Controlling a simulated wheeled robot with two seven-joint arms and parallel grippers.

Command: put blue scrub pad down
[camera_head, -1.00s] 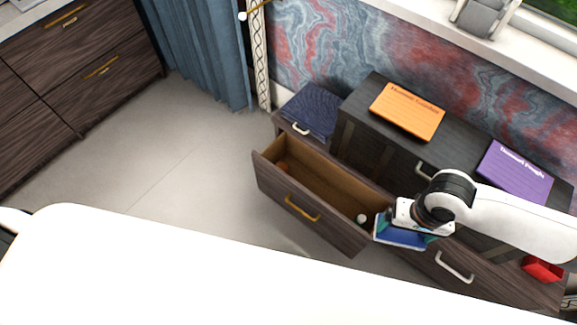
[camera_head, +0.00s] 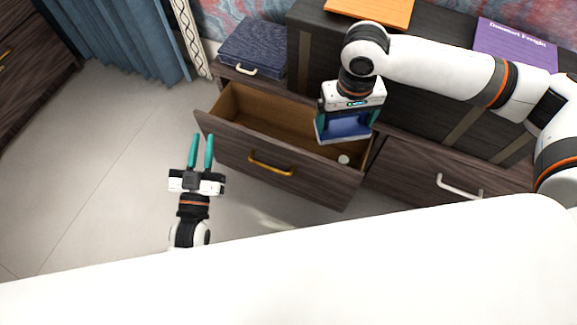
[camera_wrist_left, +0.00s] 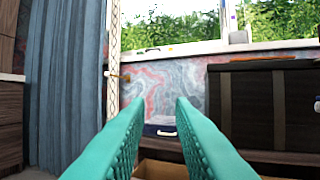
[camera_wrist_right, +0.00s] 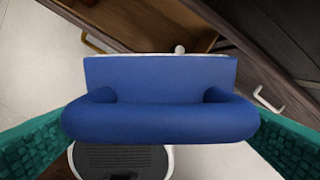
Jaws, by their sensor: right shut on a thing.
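The blue scrub pad (camera_head: 343,129) is held by my right gripper (camera_head: 346,118) over the right part of the open drawer (camera_head: 245,108) in the head view. In the right wrist view the pad (camera_wrist_right: 160,105) fills the middle, with a teal finger at each end of its thick blue handle. A thin white edge shows along its far side. My left gripper (camera_head: 201,152) is open and empty, to the left of the drawer front, and its two teal fingers (camera_wrist_left: 160,140) stand apart in the left wrist view.
A small white round thing (camera_head: 343,159) lies in the drawer's right end. A dark blue box (camera_head: 253,46) stands on the cabinet behind the drawer. Orange (camera_head: 372,10) and purple (camera_head: 515,45) books lie on the dark chest. The drawer's left part is clear.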

